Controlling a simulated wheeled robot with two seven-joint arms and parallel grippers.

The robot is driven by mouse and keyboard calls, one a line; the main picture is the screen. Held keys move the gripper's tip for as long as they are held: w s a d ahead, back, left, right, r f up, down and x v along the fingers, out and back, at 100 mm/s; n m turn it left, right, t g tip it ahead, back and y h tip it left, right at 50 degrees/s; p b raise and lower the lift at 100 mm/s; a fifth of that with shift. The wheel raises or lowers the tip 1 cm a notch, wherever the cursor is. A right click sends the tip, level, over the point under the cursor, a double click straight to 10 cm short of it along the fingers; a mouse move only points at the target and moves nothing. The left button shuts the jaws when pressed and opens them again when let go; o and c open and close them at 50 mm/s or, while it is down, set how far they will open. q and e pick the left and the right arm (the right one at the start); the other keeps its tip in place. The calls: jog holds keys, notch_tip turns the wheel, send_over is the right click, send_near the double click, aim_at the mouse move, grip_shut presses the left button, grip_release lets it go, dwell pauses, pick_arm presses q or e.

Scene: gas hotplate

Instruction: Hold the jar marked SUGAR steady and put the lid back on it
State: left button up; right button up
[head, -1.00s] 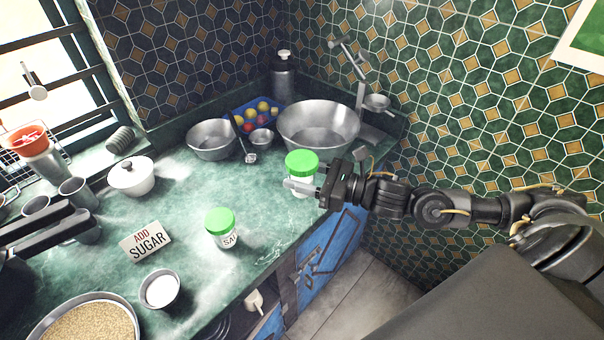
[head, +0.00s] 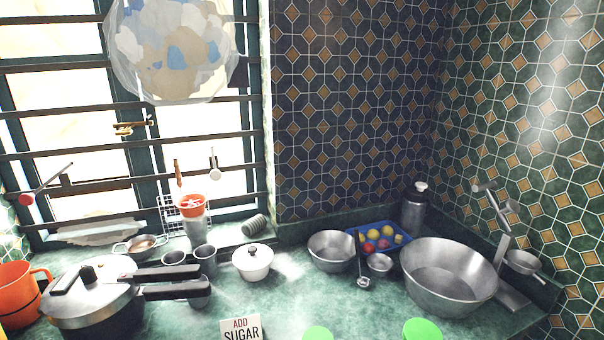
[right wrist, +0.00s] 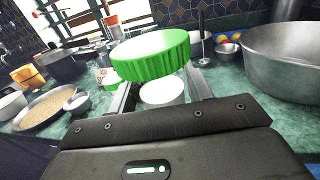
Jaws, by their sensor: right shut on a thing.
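My right gripper (right wrist: 160,86) is shut on a white jar (right wrist: 163,94) with a green ribbed lid (right wrist: 150,55), seen close up in the right wrist view. I cannot read a label on this jar or tell how the lid is seated. In the head view only the tops of two green lids show at the bottom edge, one near the middle (head: 317,333) and one further right (head: 422,329); the jars below them are cut off. My left gripper is in neither view.
An ADD SUGAR sign (head: 241,328) stands on the green counter.

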dwell(0.5)
jog(key=w+a+n+g+y, duration=0.1)
jog(key=a+n+g+y, duration=0.2)
jog(key=a+n+g, duration=0.1)
jog(key=w+a+r+n+g+y, duration=0.1)
jog(key=a+n+g+y, duration=0.2)
jog(key=a+g, duration=0.3)
jog(key=w+a+r+n+g+y, duration=0.1)
jog(key=w+a+n+g+y, duration=0.1)
jog(key=a, duration=0.7)
jog(key=shift+w+n+g+y, duration=0.1)
jog(key=shift+n+g+y, duration=0.5)
jog(key=shift+n+g, duration=0.9)
jog(key=shift+a+n+g, duration=0.3)
jog(key=shift+a+g, duration=0.15)
jog(key=shift+g, duration=0.25)
